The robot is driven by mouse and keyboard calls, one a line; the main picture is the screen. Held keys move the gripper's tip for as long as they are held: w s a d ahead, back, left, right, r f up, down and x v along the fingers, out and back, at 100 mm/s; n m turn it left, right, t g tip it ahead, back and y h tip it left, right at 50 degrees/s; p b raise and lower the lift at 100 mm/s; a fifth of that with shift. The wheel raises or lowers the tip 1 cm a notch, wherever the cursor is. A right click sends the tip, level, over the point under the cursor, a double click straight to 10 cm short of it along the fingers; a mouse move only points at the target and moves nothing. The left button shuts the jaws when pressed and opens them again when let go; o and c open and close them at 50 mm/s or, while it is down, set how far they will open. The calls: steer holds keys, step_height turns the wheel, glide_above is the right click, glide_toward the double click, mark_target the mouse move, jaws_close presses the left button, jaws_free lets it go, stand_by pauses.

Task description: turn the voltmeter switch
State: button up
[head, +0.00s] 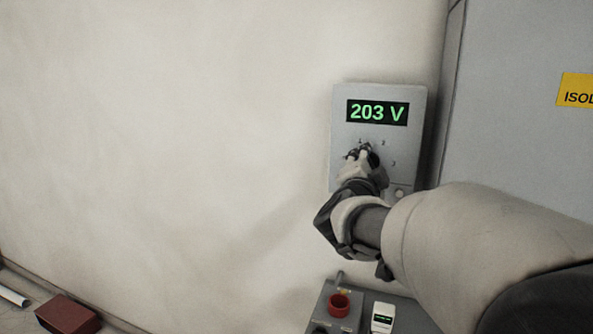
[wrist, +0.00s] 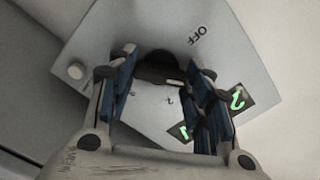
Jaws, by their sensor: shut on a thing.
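The voltmeter (head: 342,110) is a grey wall panel with a green display (head: 377,112) reading 203 V. My gripper (head: 362,152) is at the panel's middle, below the display, and hides most of the switch there. In the wrist view the dark switch knob (wrist: 160,73) sits between my blue-padded fingers, and my gripper (wrist: 162,62) is shut on it. An OFF label (wrist: 197,36) shows beside the knob. Small position marks show around it. The display is partly hidden behind the right finger.
A small round button (head: 400,192) is low on the panel. A grey cabinet (head: 510,110) with a yellow sign (head: 577,91) stands at right. Below are a box with a red round part (head: 338,305) and a small white device (head: 382,317). The wall at left is bare.

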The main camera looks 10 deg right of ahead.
steer(key=shift+m, duration=0.3)
steer(key=o, duration=1)
steer(key=shift+o, duration=0.2)
steer(key=v, duration=1.2)
